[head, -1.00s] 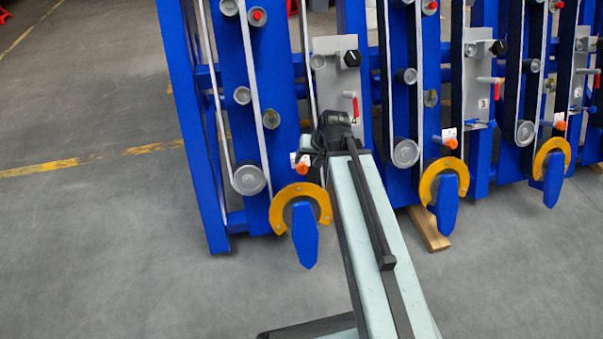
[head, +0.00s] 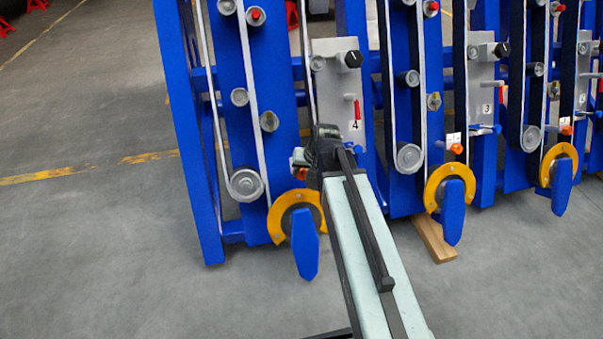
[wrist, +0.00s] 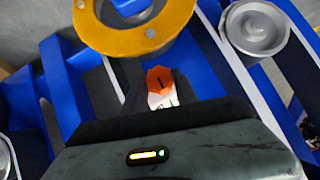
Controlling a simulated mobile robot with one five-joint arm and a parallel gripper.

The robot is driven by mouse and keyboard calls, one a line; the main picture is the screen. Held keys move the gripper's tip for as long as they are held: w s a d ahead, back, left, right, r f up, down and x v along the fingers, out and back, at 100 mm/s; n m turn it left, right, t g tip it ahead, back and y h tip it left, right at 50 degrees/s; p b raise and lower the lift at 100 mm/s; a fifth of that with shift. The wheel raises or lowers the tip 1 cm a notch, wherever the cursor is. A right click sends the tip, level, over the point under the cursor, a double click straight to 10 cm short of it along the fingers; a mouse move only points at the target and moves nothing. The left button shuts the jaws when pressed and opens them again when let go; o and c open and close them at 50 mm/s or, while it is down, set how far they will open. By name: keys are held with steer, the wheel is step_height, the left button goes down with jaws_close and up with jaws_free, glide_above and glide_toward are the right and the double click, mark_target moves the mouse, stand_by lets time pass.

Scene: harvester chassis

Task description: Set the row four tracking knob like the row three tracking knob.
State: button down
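On the row marked 4, an orange knob (head: 300,173) with a white label behind it sits low, just above a yellow ring. The wrist view shows this orange knob (wrist: 159,79) with a dark mark on its face and part of the white label (wrist: 163,99). On the row marked 3, a similar orange knob (head: 457,148) stands beside its white label (head: 453,138); its setting is too small to read. My gripper (head: 308,157) is beside and slightly above the row four orange knob and partly covers its surroundings. Its fingertips are not clear, and contact cannot be told.
A yellow ring (head: 277,222) with a blue pointed piece (head: 305,245) stands below the gripper. A grey roller (head: 246,185) is to the left. The row four plate (head: 336,85) carries a black knob (head: 354,59) and a red lever (head: 357,109). Open floor lies left.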

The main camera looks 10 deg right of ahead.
steer(key=shift+a, duration=0.2)
steer(key=shift+d, duration=0.1)
steer(key=shift+a+n+h, duration=0.2)
steer(key=shift+n+h, duration=1.5)
steer(key=shift+n, duration=0.2)
steer(key=c, duration=0.9)
jaws_free()
steer(key=shift+c, duration=0.2)
steer(key=shift+r, duration=0.1)
